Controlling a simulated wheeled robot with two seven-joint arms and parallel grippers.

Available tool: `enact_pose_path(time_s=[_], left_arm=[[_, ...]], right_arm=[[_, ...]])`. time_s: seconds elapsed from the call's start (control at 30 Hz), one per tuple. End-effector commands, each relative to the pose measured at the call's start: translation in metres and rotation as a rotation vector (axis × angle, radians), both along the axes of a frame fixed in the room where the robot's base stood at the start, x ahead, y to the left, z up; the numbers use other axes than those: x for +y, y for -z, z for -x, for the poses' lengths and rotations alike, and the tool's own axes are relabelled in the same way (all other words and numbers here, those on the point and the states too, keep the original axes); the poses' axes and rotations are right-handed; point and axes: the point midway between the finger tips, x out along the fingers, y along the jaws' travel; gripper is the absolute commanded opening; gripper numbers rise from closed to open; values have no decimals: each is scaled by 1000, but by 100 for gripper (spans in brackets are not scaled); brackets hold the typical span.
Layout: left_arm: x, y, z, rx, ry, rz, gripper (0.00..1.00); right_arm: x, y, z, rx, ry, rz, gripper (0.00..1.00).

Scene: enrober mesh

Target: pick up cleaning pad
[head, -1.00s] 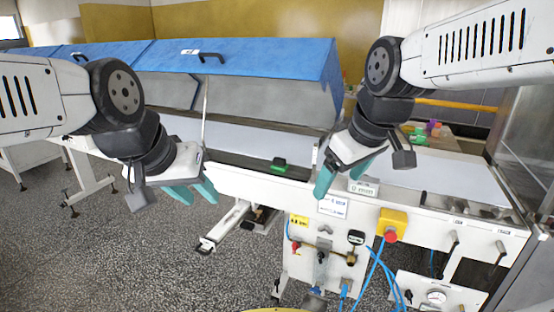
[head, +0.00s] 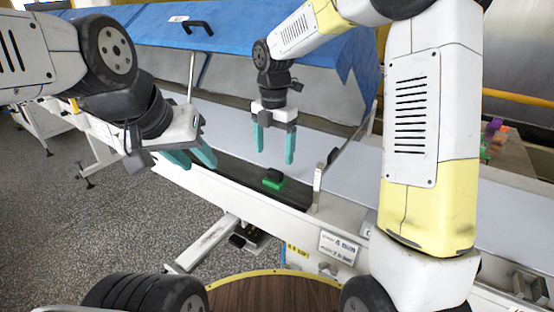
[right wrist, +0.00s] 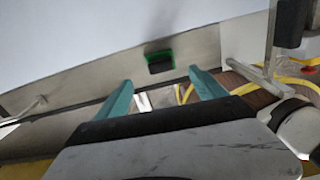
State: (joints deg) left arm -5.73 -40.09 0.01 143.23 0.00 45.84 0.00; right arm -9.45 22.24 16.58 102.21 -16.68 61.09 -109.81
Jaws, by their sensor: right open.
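The cleaning pad (head: 274,180), a small green block with a black grip on top, lies on the dark strip along the near edge of the machine's belt. My right gripper (head: 274,158) is open and empty, pointing down; in the head view its fingertips show just above the pad in the picture. In the right wrist view the pad (right wrist: 159,61) shows beyond the open fingertips (right wrist: 160,76), not between them. My left gripper (head: 198,164) has its teal fingers apart and holds nothing, left of the pad near the machine's front edge.
The pale belt (head: 350,155) runs behind the pad. An upright metal bracket (head: 317,187) stands just right of it. A blue-lidded hood (head: 225,45) covers the belt's back left. Small coloured items (head: 494,130) lie on a table at the right.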

Motion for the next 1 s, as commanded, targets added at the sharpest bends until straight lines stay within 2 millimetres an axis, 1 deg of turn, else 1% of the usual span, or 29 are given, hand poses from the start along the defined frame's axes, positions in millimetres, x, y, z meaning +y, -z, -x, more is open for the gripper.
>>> enact_pose_path(time_s=[0.1,0.37,0.5,0.63,0.73,0.93,0.97,1.0], left_arm=[[0,0,0,0,0,0,36],[0,0,0,0,0,0,36],[0,0,0,0,0,0,36],[0,0,0,0,0,0,36],[0,0,0,0,0,0,36],[0,0,0,0,0,0,36],[0,0,0,0,0,0,36],[0,0,0,0,0,0,36]], right_arm=[[3,9,-1,8,-32,3,80],[1,38,1,9,-31,4,80],[-1,60,4,9,-31,4,80],[-1,76,3,8,-29,3,80],[-1,80,3,6,-29,1,80],[-1,81,3,5,-28,2,80],[-1,81,3,5,-28,2,76],[-1,81,3,5,-28,2,68]])
